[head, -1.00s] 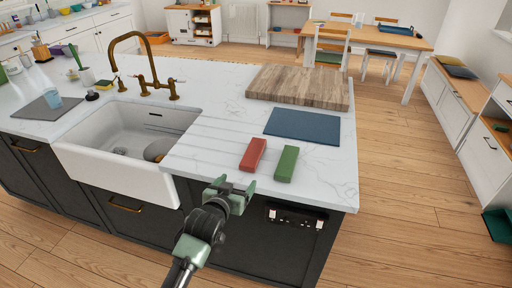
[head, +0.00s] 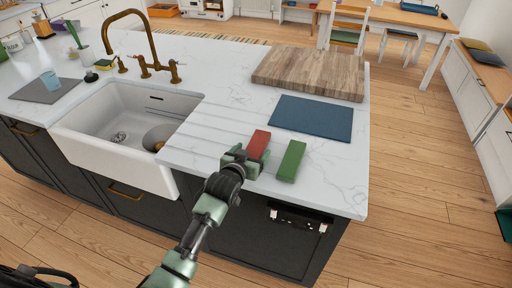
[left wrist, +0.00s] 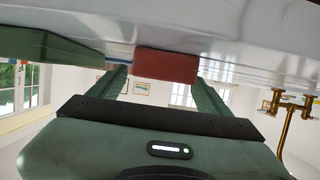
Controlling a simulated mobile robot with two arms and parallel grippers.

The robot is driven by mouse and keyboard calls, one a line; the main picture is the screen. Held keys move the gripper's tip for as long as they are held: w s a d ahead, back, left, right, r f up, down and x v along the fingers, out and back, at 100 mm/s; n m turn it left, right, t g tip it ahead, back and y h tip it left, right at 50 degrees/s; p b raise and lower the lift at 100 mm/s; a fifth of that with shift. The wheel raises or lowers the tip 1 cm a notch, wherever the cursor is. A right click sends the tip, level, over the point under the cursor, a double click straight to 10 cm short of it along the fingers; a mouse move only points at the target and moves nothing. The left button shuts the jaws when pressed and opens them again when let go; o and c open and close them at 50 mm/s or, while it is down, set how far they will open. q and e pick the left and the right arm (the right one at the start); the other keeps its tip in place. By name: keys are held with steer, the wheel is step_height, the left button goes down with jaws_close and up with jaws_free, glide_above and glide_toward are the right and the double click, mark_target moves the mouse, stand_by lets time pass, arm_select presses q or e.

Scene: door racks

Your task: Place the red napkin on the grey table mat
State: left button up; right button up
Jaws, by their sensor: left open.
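The red napkin (head: 259,143) is a small folded block on the white counter, right of the sink. My left gripper (head: 245,160) is open at its near end and covers part of it in the head view. In the left wrist view the red napkin (left wrist: 166,65) shows between the tips of the two spread fingers (left wrist: 163,88); I cannot tell whether they touch it. The grey table mat (head: 38,94) lies at the far left, beyond the sink. My right gripper is not in view.
A green napkin (head: 291,160) lies close right of the red one; it also shows in the left wrist view (left wrist: 50,47). A blue mat (head: 312,119) and wooden board (head: 310,72) lie behind. The sink (head: 125,125) and brass tap (head: 150,45) stand between napkin and grey mat.

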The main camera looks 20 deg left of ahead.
mark_target(255, 147)
arm_select(q)
steer(key=x, duration=0.4)
steer(key=shift+d+r+p, duration=0.1)
steer(key=shift+p, duration=0.2)
steer(key=c, duration=1.6)
